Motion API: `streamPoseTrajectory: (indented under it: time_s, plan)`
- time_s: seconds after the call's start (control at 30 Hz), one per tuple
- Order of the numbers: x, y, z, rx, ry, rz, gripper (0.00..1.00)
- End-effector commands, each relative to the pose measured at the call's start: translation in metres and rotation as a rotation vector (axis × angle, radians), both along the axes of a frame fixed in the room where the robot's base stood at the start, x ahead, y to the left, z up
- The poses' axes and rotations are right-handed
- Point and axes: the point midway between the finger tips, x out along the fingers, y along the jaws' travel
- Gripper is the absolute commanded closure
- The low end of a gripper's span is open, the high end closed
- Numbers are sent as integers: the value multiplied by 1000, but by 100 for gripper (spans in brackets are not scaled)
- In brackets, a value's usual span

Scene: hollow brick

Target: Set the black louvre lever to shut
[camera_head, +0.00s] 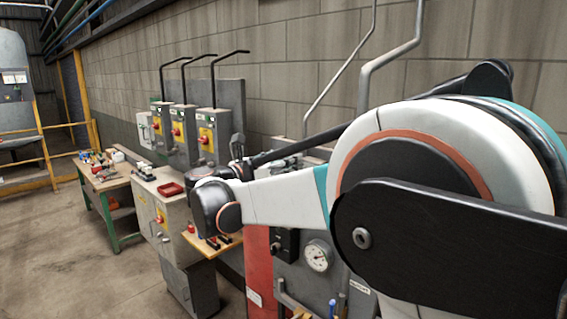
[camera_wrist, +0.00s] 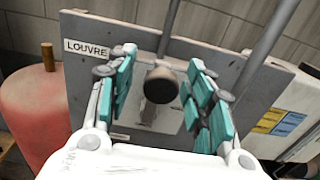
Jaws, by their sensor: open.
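In the wrist view a grey panel (camera_wrist: 88,85) carries a white label (camera_wrist: 86,48) reading LOUVRE. The black louvre lever (camera_wrist: 160,85) shows end-on as a dark rounded knob in front of this panel. My gripper (camera_wrist: 163,60) is open, with one teal-padded finger on each side of the knob. I see gaps between the knob and both pads, so it does not look gripped. The lever's shaft is mostly hidden behind its knob, and a smaller label below is too blurred to read. In the head view my arm hides the lever.
A red cylinder (camera_wrist: 35,110) stands left of the panel, and grey pipes (camera_wrist: 240,80) rise at its right. In the head view a pressure gauge (camera_head: 318,256) sits on the machine below my arm. Grey switch boxes (camera_head: 213,135) and a green-legged bench (camera_head: 105,185) stand left; open floor lies in front.

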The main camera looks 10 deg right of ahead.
Motion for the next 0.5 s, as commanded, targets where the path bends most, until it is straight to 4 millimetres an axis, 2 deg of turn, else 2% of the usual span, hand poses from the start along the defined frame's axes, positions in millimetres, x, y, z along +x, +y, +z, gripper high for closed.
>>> streamPoseTrajectory:
  time_s: [0.17, 0.5]
  plan:
    - [-7, 12, 0, 0, 0, 3, 52]
    - [-43, 67, 0, 0, 0, 5, 52]
